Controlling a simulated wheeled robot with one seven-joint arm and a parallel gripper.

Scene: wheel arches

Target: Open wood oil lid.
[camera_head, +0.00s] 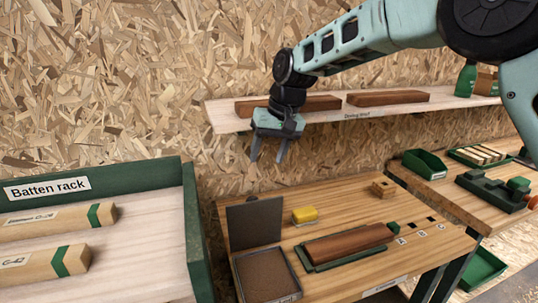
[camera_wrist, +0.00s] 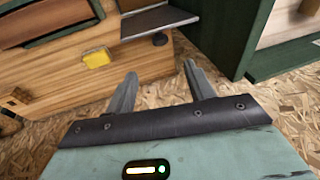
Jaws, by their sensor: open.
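A shallow dark box (camera_head: 238,275) with a brown inside sits at the front left of the wooden bench. Its label is too small to read, so I cannot confirm it is the wood oil. A dark flat lid (camera_head: 255,224) stands upright at the box's back edge, so the box shows open.
A yellow block (camera_head: 304,214) and a wooden bar on a green tray (camera_head: 310,266) lie right of the box. The green batten rack (camera_head: 193,220) stands close on the left. A shelf (camera_head: 225,119) with wooden bars is behind my gripper, against the chipboard wall.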

